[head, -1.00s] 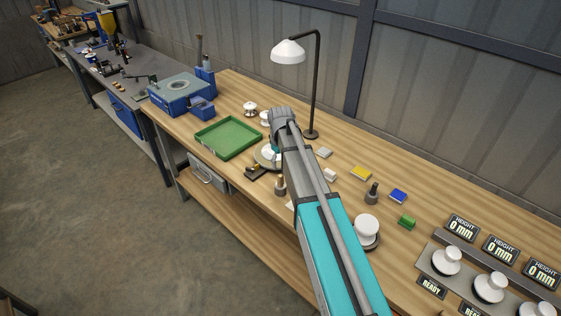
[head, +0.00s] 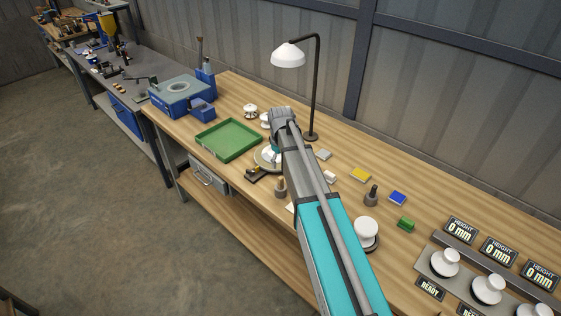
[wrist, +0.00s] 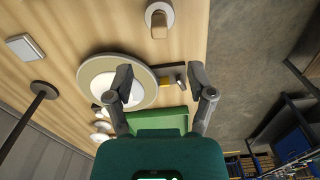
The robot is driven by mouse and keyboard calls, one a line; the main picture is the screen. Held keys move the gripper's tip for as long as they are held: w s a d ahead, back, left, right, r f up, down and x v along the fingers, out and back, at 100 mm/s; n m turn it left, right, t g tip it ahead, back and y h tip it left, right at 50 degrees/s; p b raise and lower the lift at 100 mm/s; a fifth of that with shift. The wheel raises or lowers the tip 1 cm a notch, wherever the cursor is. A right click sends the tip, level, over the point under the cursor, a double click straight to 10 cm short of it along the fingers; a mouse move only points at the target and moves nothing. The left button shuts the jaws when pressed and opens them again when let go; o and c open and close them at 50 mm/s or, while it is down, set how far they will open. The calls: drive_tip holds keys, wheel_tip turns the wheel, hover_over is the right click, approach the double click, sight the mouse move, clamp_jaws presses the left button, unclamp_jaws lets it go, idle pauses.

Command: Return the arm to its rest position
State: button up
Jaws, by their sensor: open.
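My arm reaches from the bottom of the head view over the wooden workbench (head: 430,205). In the head view the gripper fingers are mostly hidden behind the arm. In the wrist view my gripper (wrist: 161,84) is open, with its two fingers spread and nothing between them. It hangs above the bench near a round pale disc (wrist: 98,88) and a green tray (wrist: 160,121). The disc also shows partly behind the arm in the head view (head: 262,158), beside the green tray (head: 228,139).
A desk lamp (head: 289,55) stands close behind the arm. White insulators sit on a gauge plate with height displays (head: 461,230) at the right. A blue machine (head: 180,94) stands at the bench's far end.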

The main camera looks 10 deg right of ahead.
drive_tip(key=s+f+m+b, duration=0.2)
drive_tip(key=s, duration=0.9)
drive_tip(key=s+a+f+m+b, duration=0.1)
drive_tip(key=s+f+m+b, duration=0.2)
drive_tip(key=s, duration=0.8)
drive_tip(key=shift+s+a+m, duration=0.15)
drive_tip(key=shift+m, duration=0.15)
drive_tip(key=shift+c, duration=0.9)
